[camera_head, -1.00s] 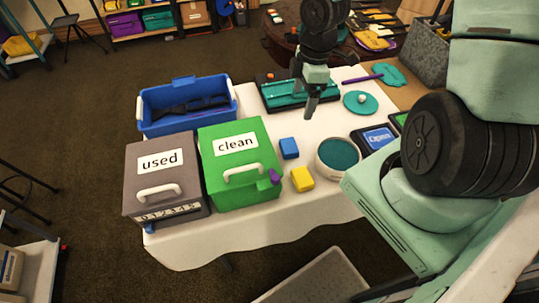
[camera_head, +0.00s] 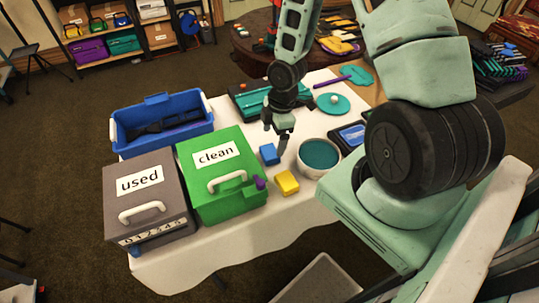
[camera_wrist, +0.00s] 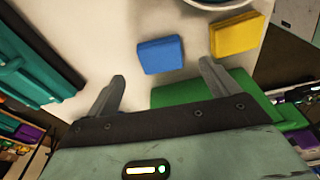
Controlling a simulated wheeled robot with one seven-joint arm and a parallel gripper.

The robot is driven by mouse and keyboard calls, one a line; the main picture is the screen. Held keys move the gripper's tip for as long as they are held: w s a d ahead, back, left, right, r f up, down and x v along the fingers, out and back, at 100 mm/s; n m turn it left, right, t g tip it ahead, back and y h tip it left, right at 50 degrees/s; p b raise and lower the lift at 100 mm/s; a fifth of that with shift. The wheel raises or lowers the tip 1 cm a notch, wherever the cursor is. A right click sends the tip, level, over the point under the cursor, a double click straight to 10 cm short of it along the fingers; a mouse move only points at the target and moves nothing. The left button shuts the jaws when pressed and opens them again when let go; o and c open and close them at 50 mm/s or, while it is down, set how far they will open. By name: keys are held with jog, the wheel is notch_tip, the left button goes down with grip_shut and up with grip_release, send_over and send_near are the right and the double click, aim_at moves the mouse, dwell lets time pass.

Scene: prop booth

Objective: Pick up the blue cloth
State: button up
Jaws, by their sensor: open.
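The blue cloth (camera_head: 269,154) is a small folded square lying on the white-covered table, between the green box marked "clean" and a bowl. In the wrist view the blue cloth (camera_wrist: 160,55) lies beyond the fingertips, roughly between their lines, with nothing touching it. My gripper (camera_head: 280,146) hangs pointing down above the table, very near the cloth in the head view. In the wrist view my gripper (camera_wrist: 162,70) has its two fingers spread wide and empty.
A yellow folded cloth (camera_head: 286,183) lies close by, with a teal-filled bowl (camera_head: 320,156) to its right. The green "clean" box (camera_head: 220,180) and grey "used" box (camera_head: 146,205) stand left. A blue bin (camera_head: 162,122) and teal case (camera_head: 258,100) are behind.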

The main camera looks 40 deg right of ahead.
aim_at(270, 151)
jog(key=shift+w+a+f, duration=0.1)
jog(key=shift+a+f, duration=0.1)
jog(key=shift+f, duration=0.7)
jog(key=shift+w+a+f, duration=0.1)
jog(key=shift+a+f, duration=0.05)
jog(key=shift+f, duration=0.7)
jog(key=shift+a+f, duration=0.2)
jog(key=shift+f, duration=0.7)
jog(key=c, duration=1.1)
